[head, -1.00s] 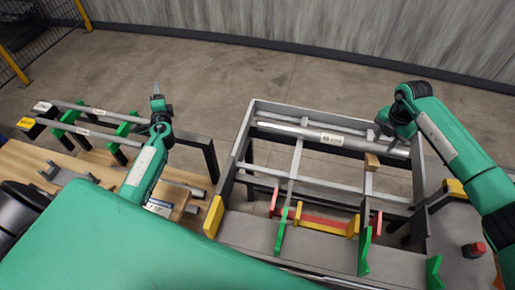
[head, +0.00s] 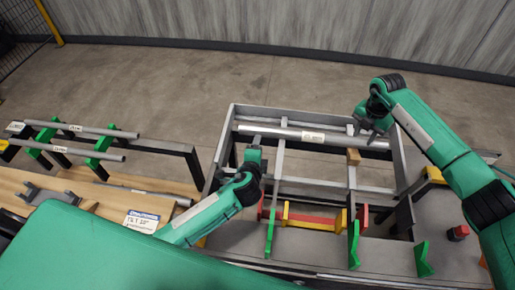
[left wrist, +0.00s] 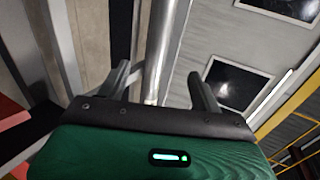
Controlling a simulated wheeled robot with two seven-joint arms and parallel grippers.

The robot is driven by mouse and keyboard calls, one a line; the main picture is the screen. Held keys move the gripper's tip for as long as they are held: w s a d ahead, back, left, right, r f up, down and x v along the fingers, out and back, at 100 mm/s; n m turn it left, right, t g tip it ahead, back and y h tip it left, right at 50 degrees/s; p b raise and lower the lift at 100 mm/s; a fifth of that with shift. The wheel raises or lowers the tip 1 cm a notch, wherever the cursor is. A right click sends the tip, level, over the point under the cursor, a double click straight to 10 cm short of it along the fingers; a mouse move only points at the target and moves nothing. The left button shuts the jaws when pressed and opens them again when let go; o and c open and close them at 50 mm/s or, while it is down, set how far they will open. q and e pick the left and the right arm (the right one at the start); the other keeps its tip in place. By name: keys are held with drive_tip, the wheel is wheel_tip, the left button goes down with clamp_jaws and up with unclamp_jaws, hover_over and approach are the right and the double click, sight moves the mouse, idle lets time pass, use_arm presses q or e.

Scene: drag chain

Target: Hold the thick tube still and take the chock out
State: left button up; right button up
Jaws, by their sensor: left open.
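The thick tube (head: 290,133) is a long grey pipe with a white label, lying across the back of the metal frame. The chock (head: 353,156) looks to be the small wooden block just in front of the tube, right of the label. My left gripper (head: 256,143) is open at the tube's left part. In the left wrist view the tube (left wrist: 162,45) runs between its two spread fingers, with gaps on both sides. My right gripper (head: 365,130) has its fingers apart and empty, above the tube's right part behind the chock; contact cannot be told.
The metal frame (head: 228,135) has crossbars below the tube. Green uprights (head: 353,245) and yellow and red pieces (head: 315,222) stand at its front. A rack with thinner tubes (head: 90,130) and a wooden table (head: 85,185) are at left. A red button (head: 458,232) sits at right.

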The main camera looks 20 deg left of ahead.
use_arm(q)
drive_tip(key=x, duration=1.3)
drive_tip(key=shift+w+f, duration=0.15)
drive_tip(key=shift+w, duration=0.15)
drive_tip(key=c, duration=1.4)
use_arm(e)
drive_tip(key=o, duration=0.6)
drive_tip(key=shift+c, duration=0.2)
drive_tip(key=n+t, duration=0.4)
drive_tip(key=n, duration=0.3)
approach(356, 155)
drive_tip(key=shift+y, duration=0.3)
drive_tip(key=x, duration=1)
drive_tip(key=shift+d+f, duration=0.15)
drive_tip(key=shift+f, duration=0.2)
